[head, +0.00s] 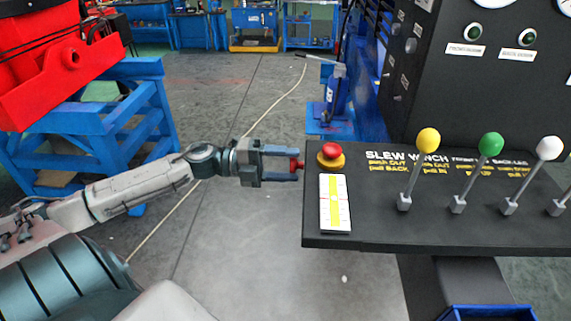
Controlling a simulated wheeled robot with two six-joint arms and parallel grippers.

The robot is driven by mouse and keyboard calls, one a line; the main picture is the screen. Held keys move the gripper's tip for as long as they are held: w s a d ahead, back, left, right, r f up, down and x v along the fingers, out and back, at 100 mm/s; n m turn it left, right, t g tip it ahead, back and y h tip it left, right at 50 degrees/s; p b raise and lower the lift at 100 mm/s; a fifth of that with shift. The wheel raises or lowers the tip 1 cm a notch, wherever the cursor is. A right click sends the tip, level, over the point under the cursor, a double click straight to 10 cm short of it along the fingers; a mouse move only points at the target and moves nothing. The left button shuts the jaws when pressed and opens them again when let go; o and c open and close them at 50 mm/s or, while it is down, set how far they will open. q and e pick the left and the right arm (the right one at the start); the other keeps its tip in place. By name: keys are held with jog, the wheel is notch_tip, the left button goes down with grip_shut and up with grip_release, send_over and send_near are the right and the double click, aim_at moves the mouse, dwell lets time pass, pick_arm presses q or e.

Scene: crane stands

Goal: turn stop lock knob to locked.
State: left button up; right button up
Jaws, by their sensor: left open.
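My left gripper (295,164) reaches in from the left at the left edge of the black control panel (380,240). Its two bluish-grey fingers are open, one above the other in the picture. A small red part (298,165) at the panel's left edge shows by the fingertips, between them; it may be the stop lock knob, and whether the fingers touch it I cannot tell. Just right of it, a red mushroom button (331,149) sits on a yellow base on the panel top. My right gripper is not in view.
A yellow-and-white level strip (335,203) lies below the button. Levers with yellow (428,139), green (491,144) and white (549,148) balls stand to the right. A black cabinet (450,80) rises behind. A blue stand (90,125) with red machinery is at left. Open floor lies between.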

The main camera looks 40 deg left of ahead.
pick_arm(q)
jog(key=p+v, duration=0.8)
jog(key=v, duration=0.2)
jog(key=shift+s+a, duration=0.2)
jog(key=shift+a, duration=0.15)
dwell(0.5)
